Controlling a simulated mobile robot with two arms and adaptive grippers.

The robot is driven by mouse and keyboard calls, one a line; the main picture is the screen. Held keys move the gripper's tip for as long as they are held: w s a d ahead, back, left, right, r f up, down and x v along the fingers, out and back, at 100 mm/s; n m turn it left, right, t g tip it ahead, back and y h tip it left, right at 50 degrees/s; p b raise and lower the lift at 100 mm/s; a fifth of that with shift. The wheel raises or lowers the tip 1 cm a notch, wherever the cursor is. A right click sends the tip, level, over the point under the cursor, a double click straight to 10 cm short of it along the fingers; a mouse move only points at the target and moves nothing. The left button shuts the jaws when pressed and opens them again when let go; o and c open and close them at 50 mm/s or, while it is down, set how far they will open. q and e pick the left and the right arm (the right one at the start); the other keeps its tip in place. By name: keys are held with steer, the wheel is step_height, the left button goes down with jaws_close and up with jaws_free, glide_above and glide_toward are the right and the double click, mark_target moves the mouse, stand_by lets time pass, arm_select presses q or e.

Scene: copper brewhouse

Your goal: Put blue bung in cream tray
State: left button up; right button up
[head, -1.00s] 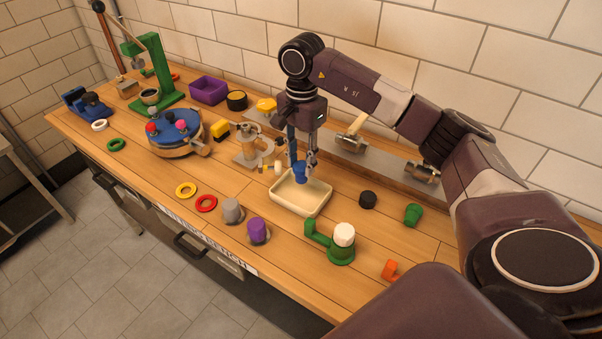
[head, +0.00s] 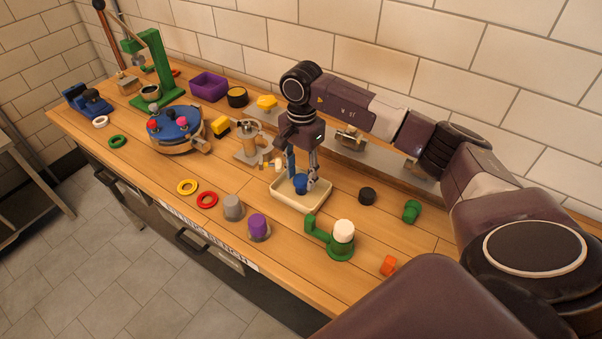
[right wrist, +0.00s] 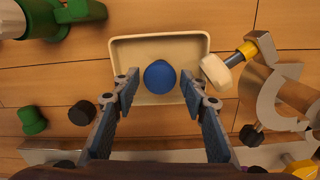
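The blue bung (head: 300,184) sits inside the cream tray (head: 311,207), on its floor. In the right wrist view the bung (right wrist: 160,76) shows whole, with tray floor around it and the tray's rim (right wrist: 160,38) beyond. My right gripper (head: 302,178) points down over the tray. In the right wrist view its two fingers (right wrist: 160,88) stand apart on either side of the bung, with a gap on each side, so it is open. My left gripper is not in view.
A green fixture with a white knob (head: 342,238) stands in front of the tray. A black cap (head: 367,195) and a green bung (head: 411,211) lie to its right. A metal and wood fitting (head: 251,145) stands close at left.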

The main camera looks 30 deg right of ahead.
mark_target(301, 176)
steer(key=shift+o, duration=0.4)
steer(key=shift+r, duration=0.1)
steer(key=shift+r, duration=0.2)
step_height(301, 176, up, 12)
steer(key=b, duration=0.3)
steer(key=shift+w+d, duration=0.2)
steer(key=shift+f, duration=0.15)
